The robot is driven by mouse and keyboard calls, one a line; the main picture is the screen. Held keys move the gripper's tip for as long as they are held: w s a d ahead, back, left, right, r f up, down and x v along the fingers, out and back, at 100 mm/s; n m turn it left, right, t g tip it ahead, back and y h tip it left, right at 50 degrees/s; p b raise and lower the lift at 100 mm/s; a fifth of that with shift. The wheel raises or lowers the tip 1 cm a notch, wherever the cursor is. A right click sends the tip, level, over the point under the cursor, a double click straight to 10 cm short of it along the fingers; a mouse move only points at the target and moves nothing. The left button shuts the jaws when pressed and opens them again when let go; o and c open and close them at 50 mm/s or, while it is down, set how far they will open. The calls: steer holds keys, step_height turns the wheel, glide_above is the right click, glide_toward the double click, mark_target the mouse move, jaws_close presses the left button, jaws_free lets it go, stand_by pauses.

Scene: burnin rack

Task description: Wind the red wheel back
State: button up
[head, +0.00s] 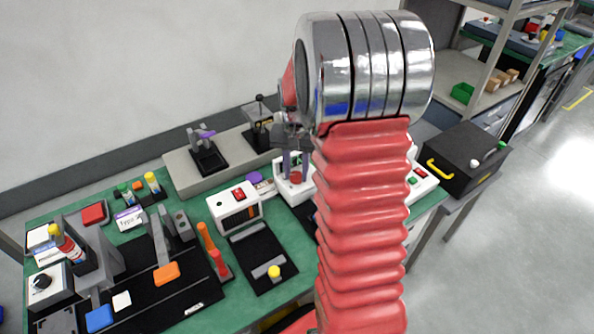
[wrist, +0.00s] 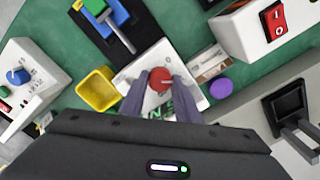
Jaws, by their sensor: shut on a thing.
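The red wheel (wrist: 160,79) is a small round red knob on a white base plate (wrist: 133,72) with green lettering, partly covered by my fingers. My gripper (wrist: 160,86) comes from above, with one grey-purple finger on each side of the wheel, shut on it. In the head view the red wheel (head: 296,178) shows low between the fingers of my gripper (head: 295,168), on its white stand (head: 292,192). My arm hides part of the stand's right side.
A white box with a red rocker switch (head: 235,207) stands to the left of the wheel. A purple disc (wrist: 221,88) and a yellow open bin (wrist: 97,89) flank the base. A black case with a yellow handle (head: 465,158) is at the right.

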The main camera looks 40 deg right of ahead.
mark_target(296, 175)
steer(key=n, duration=1.3)
steer(key=shift+n, duration=0.3)
stand_by(0.3)
steer(key=o, duration=0.8)
steer(key=shift+c, duration=0.2)
steer(key=shift+r, duration=0.1)
step_height(296, 175, up, 14)
steer(key=shift+f, duration=0.2)
